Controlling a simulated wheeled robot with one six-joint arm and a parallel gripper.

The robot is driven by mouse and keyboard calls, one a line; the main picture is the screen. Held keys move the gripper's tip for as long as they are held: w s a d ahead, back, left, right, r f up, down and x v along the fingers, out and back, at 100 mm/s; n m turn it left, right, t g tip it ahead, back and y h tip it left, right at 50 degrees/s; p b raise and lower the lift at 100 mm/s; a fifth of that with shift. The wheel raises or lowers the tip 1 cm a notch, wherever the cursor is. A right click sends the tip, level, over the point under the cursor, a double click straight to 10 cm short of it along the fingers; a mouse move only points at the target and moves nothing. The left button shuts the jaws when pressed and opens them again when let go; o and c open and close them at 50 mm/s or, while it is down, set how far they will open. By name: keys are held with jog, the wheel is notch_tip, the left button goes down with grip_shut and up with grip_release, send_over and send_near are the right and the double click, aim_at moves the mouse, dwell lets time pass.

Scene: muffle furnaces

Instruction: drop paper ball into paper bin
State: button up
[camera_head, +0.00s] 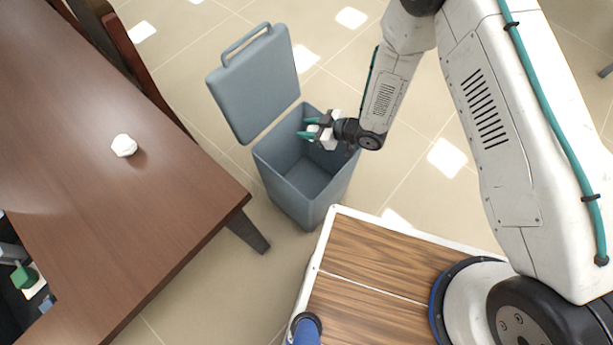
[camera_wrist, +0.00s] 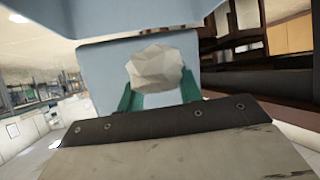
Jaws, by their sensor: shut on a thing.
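My gripper (camera_head: 311,129) is over the opening of the grey-blue paper bin (camera_head: 313,196), near its upper rim. Its green fingers are shut on a crumpled white paper ball (camera_wrist: 157,69), which shows between the fingertips in the wrist view. In the head view the held ball is small and hard to tell from the gripper's light parts. The bin's lid (camera_head: 259,84) stands open at the back left. A second white paper ball (camera_head: 124,145) lies on the brown table, apart from my gripper.
The brown table (camera_head: 150,220) fills the left side, its corner close to the bin. A dark chair (camera_head: 112,42) stands behind it. A green object (camera_head: 24,276) is at the lower left. Tiled floor (camera_head: 400,185) is open right of the bin.

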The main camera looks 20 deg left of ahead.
jog(key=shift+f, duration=1.5)
jog(key=o, duration=1)
jog(key=shift+o, duration=0.2)
jog(key=v, duration=0.7)
jog(key=shift+d+r, duration=0.15)
jog(key=shift+d, duration=0.2)
